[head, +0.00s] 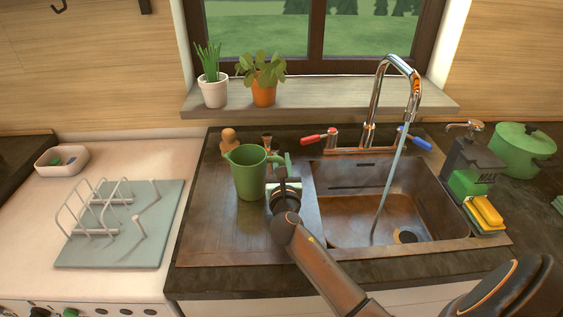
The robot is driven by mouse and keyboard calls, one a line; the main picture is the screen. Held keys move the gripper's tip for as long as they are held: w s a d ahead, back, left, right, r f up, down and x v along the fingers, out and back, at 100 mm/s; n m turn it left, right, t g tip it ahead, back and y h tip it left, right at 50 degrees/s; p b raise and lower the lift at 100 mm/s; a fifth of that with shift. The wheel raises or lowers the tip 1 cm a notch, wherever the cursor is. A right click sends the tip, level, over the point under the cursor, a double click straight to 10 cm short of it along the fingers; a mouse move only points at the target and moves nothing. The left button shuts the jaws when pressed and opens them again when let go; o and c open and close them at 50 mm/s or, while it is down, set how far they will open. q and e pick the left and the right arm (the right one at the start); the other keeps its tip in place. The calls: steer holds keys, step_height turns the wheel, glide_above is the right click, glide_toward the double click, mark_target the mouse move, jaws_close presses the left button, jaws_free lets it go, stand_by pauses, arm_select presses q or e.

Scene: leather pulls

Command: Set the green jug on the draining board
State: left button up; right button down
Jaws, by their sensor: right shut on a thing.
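The green jug (249,182) is upright over the brown draining board (215,232) left of the sink, its spout to the left. I cannot tell whether its base rests on the board or hangs just above it. My right gripper (275,172) is at the jug's right side, shut on it. The gripper hides the jug's handle side. My left gripper is not in view.
Water runs from the tap (375,95) into the sink (350,218). A wooden figure-like object (229,140) and a brush (266,141) stand behind the jug. A blue-grey mat with a white rack (165,240) lies left. The board's front left is clear.

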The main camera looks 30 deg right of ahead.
steer(key=c, duration=0.8)
jaws_free()
steer(key=shift+f, duration=0.1)
steer(key=shift+o, duration=0.2)
steer(key=shift+s+a, duration=0.1)
steer(key=shift+s, duration=0.05)
steer(key=v, duration=1.1)
steer(key=shift+s+a, duration=0.25)
steer(key=shift+s, duration=0.1)
